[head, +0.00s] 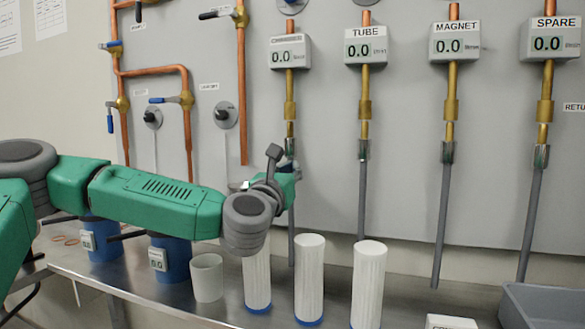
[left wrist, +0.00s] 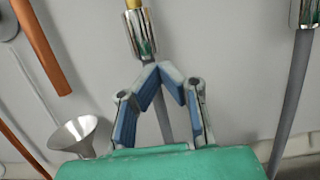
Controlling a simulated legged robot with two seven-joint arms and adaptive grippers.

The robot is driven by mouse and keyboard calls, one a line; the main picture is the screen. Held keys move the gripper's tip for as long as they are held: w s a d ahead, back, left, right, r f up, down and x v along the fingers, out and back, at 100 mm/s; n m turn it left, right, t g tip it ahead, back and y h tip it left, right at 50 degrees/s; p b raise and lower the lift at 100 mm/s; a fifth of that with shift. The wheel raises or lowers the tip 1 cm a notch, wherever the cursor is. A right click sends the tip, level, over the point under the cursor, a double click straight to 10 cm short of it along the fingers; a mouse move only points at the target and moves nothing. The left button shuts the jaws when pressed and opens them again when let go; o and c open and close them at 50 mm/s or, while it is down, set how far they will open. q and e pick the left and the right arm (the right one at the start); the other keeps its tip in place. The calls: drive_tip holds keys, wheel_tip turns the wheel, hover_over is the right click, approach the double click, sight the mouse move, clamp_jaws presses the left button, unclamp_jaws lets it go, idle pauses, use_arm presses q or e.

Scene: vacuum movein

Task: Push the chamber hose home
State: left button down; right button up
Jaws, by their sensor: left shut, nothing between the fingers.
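The chamber meter (head: 289,52) is the leftmost of the row of meters on the wall panel. A brass pipe (head: 290,95) runs down from it to a metal fitting, with the grey chamber hose (head: 291,245) hanging below. My left gripper (head: 287,166) is at the hose's top, just under the fitting, and hides part of it. In the left wrist view the left gripper (left wrist: 163,70) is shut and empty, its fingertips together just below the metal fitting (left wrist: 143,35). The hose (left wrist: 160,112) shows behind the fingers. How far the hose sits in the fitting I cannot tell. My right gripper is out of view.
The tube hose (head: 362,200), magnet hose (head: 441,215) and spare hose (head: 531,215) hang to the right. White cylinders (head: 309,275) stand on the metal bench below, beside a grey bin (head: 545,305). A funnel (left wrist: 80,132) shows in the left wrist view.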

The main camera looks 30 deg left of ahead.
sight(287, 145)
use_arm(q)
drive_tip(key=r+p, duration=0.1)
drive_tip(key=r, duration=0.1)
drive_tip(key=a+r, duration=0.1)
drive_tip(key=r, duration=0.1)
drive_tip(key=shift+r+p, duration=0.3)
drive_tip(key=shift+p, duration=0.1)
drive_tip(key=shift+a, duration=0.1)
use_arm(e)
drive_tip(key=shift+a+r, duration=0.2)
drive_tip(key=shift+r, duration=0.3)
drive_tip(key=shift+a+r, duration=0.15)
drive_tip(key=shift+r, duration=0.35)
